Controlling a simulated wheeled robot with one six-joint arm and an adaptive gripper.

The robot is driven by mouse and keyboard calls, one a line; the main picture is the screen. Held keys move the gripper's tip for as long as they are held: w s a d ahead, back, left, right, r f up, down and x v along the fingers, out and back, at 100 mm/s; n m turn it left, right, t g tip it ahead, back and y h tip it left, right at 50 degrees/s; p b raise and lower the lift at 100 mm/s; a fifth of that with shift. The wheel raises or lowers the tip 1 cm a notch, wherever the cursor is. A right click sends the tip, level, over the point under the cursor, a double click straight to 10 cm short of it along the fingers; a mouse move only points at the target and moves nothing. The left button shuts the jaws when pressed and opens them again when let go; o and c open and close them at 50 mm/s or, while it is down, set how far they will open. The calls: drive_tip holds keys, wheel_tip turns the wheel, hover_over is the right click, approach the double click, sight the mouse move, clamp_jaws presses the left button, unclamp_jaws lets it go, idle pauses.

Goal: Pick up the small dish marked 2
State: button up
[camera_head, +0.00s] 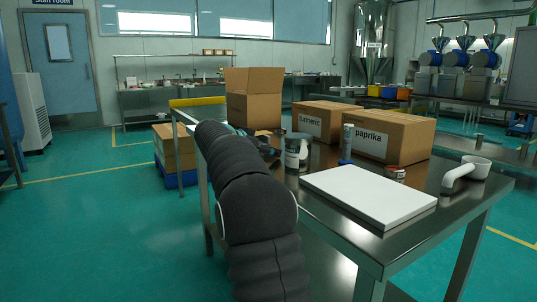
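I cannot make out a small dish marked 2 in the head view; part of the steel table is hidden behind my arm. My arm, in a dark sleeve, reaches over the table's left side. My gripper (270,149) seems to be the dark shape past the arm's far end, left of a clear jar (297,153). It is small and partly hidden, so its fingers and anything in them cannot be told.
The steel table (455,207) carries a white board (368,194), a white scoop (466,173), a small reddish-topped container (395,173) and a slim bottle (347,142). Turmeric (322,118) and paprika (405,140) boxes stand behind, with an open carton (253,105) farther left.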

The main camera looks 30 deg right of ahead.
drive_tip(key=c, duration=1.1)
drive_tip(key=shift+c, duration=0.2)
drive_tip(key=shift+r, duration=0.15)
